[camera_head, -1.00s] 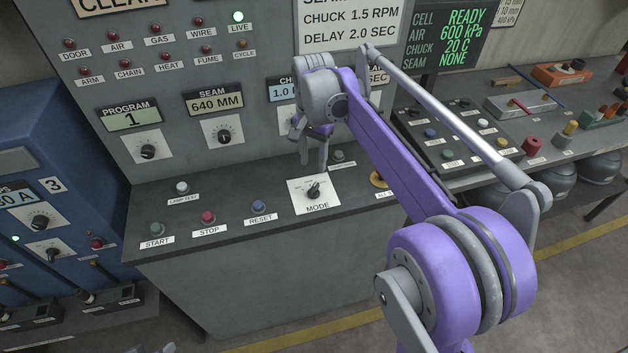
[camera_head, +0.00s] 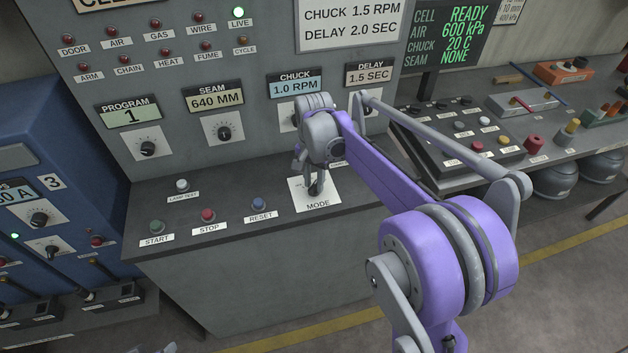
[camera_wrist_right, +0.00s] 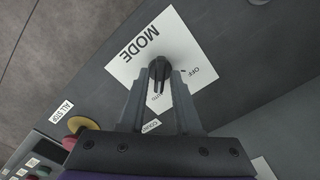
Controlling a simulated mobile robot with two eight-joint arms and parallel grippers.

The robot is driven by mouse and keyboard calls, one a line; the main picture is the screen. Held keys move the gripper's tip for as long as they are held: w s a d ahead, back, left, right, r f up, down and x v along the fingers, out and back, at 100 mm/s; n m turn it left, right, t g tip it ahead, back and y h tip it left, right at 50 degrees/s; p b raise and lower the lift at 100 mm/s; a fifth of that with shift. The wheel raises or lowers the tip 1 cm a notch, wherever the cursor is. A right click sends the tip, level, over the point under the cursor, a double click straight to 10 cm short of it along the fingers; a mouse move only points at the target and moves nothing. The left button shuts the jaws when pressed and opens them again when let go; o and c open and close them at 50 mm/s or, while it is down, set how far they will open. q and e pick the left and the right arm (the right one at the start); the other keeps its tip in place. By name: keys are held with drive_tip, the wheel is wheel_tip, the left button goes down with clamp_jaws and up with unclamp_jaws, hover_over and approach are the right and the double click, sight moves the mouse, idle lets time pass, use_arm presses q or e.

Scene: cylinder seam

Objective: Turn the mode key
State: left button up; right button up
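The mode key (camera_wrist_right: 159,69) is a small dark knob on a white plate marked MODE (camera_wrist_right: 138,42), with OFF and a partly hidden AUTO label beside it. In the wrist view its narrow part lies toward the AUTO label. My right gripper (camera_wrist_right: 160,79) is open, with one fingertip on each side of the key and a gap showing on both sides. In the head view the right gripper (camera_head: 315,190) is over the mode plate (camera_head: 325,198) and mostly covers the key.
START (camera_head: 157,227), STOP (camera_head: 208,215) and RESET (camera_head: 258,204) buttons stand left of the plate on the console ledge. The yellow-and-red ALL STOP button (camera_wrist_right: 83,126) is near the fingers in the wrist view. The CHUCK dial's panel (camera_head: 295,83) rises behind the gripper.

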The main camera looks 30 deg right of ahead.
clamp_jaws()
drive_tip(key=shift+n, duration=0.3)
drive_tip(key=n, duration=0.4)
drive_tip(key=shift+n+b, duration=0.3)
drive_tip(key=shift+n, duration=2)
drive_tip(key=shift+o, duration=1.6)
unclamp_jaws()
drive_tip(key=shift+r, duration=0.15)
